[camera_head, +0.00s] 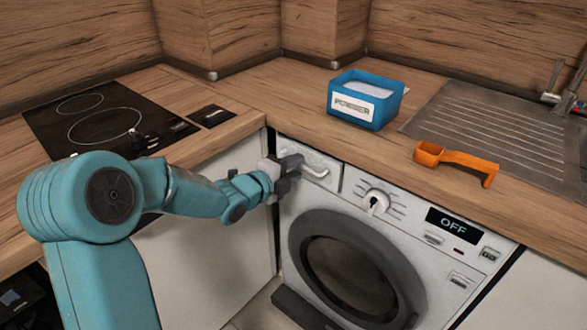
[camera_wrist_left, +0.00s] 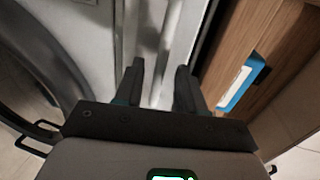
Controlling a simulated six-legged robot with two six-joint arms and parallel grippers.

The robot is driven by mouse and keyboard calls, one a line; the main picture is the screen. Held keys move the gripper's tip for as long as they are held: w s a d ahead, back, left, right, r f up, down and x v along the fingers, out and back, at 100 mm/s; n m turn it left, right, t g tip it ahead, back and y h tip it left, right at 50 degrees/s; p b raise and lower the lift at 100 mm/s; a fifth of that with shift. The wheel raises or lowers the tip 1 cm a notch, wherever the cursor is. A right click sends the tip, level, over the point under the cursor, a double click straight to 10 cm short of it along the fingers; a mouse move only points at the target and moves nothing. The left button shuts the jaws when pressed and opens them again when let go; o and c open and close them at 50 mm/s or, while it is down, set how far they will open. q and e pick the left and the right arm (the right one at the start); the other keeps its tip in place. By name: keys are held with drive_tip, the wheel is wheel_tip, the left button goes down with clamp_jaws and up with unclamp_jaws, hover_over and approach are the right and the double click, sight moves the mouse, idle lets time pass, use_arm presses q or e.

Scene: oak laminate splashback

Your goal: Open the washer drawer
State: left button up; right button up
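The washer drawer (camera_head: 325,178) is the white panel at the top left of the washing machine's front. It looks flush with the front, so shut. A pale bar handle (camera_head: 316,167) crosses it. My left gripper (camera_head: 295,165) is in front of the drawer's left part and covers it and the handle's left end. In the left wrist view the two dark fingers (camera_wrist_left: 160,86) stand apart, with pale front surface between and beyond them. I cannot tell whether they touch the handle. My right gripper is in neither view.
The washing machine (camera_head: 305,217) has a dial (camera_head: 376,201), a display reading OFF (camera_head: 453,224) and a round door (camera_head: 350,275). On the wooden counter stand a blue powder box (camera_head: 366,99) and an orange scoop (camera_head: 456,161). A hob (camera_head: 105,115) is left, a sink right.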

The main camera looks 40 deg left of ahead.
use_arm(q)
drive_tip(key=shift+w, duration=0.15)
clamp_jaws()
drive_tip(key=f+b+v, duration=0.1)
drive_tip(key=b+v, duration=0.2)
drive_tip(key=v, duration=0.5)
drive_tip(key=shift+s+f, duration=0.25)
drive_tip(key=shift+s, duration=0.35)
drive_tip(key=shift+a, duration=0.15)
unclamp_jaws()
